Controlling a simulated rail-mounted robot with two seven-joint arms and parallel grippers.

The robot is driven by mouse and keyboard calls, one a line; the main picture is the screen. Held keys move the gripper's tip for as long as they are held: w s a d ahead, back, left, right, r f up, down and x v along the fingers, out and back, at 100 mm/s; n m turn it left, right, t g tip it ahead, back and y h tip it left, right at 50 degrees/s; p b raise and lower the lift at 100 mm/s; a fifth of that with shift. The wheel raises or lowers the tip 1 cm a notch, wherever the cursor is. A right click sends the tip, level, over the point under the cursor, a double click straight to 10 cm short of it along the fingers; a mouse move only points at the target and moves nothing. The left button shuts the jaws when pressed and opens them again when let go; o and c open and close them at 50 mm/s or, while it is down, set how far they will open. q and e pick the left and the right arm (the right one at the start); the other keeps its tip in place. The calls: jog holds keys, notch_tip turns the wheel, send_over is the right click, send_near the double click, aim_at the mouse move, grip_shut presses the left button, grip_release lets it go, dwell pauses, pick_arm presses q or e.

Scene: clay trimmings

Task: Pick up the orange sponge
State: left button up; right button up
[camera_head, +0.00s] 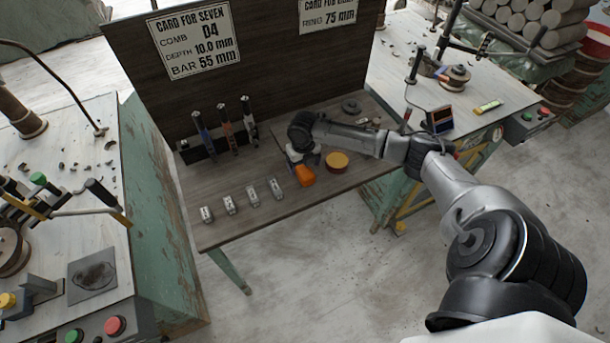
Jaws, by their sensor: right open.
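The orange sponge (305,176) is a small bright orange block on the wooden workbench (330,191), near its front edge. My right arm reaches in from the right. My right gripper (298,163) points down just behind the sponge, with its tips close to the sponge's back side. The gripper is open. Its fingers are small and partly hidden by the wrist, so I cannot tell whether they touch the sponge. My left gripper is not in view.
A round tan-topped object (337,161) sits right of the sponge. Several small metal blocks (253,196) stand in a row to the left. Upright tools (226,130) stand in a rack at the back panel (270,55). The bench front between blocks and sponge is clear.

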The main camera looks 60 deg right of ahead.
aim_at(305, 171)
jog(key=shift+s+d+f+b, duration=0.15)
jog(key=shift+f+b, duration=0.15)
jog(key=shift+f, duration=1.1)
jog(key=shift+d+f+b, duration=0.1)
jog(key=shift+f+b, duration=0.15)
jog(key=shift+f, duration=1.1)
jog(key=c, duration=1)
